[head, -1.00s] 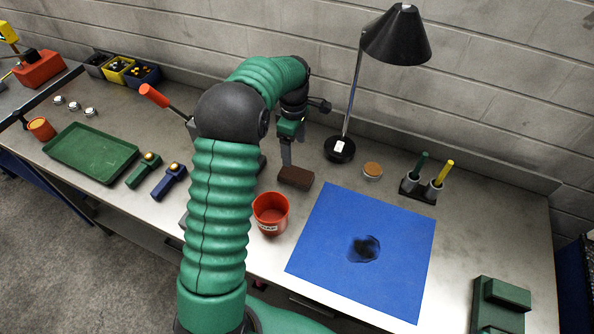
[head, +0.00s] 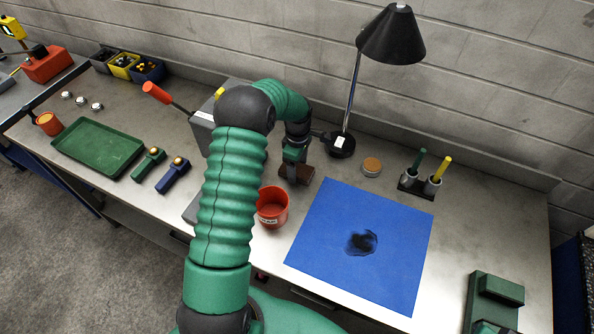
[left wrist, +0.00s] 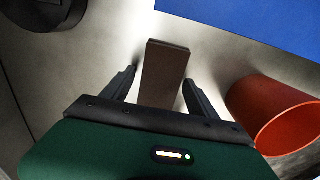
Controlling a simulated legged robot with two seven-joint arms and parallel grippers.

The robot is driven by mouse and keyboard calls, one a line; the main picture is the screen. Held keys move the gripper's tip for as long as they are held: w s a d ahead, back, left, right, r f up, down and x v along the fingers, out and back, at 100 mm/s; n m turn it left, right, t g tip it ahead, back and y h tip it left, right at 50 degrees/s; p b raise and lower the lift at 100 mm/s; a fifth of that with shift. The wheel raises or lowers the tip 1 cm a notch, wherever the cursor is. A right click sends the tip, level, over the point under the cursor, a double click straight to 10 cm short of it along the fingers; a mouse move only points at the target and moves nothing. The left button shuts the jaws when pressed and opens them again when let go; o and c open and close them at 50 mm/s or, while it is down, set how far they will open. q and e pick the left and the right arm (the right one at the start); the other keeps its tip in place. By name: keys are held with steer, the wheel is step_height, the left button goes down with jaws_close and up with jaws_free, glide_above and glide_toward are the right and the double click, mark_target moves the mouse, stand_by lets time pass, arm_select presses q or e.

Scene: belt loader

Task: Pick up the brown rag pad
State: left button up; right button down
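The brown rag pad (head: 306,175) lies on the metal bench, just behind the red pot (head: 273,207) and left of the blue mat. My left gripper (head: 292,174) is over the pad and hides part of it in the head view. In the left wrist view, the pad (left wrist: 164,72) shows between the two spread fingers of the left gripper (left wrist: 160,88). Gaps show between the fingers and the pad's sides, so the gripper is open. How far the fingertips are above the bench is hard to tell.
The red pot (left wrist: 275,113) stands close beside the right finger in the left wrist view. A black lamp (head: 342,146) stands behind the pad. A blue mat (head: 400,215) with a dark stain lies to the right.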

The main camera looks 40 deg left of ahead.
arm_select(q)
steer(key=shift+s+d+r, duration=0.1)
steer(key=shift+d+r, duration=0.05)
steer(key=c, duration=0.9)
steer(key=shift+a, duration=0.35)
steer(key=shift+c, duration=1)
arm_select(e)
steer(key=shift+s, duration=0.15)
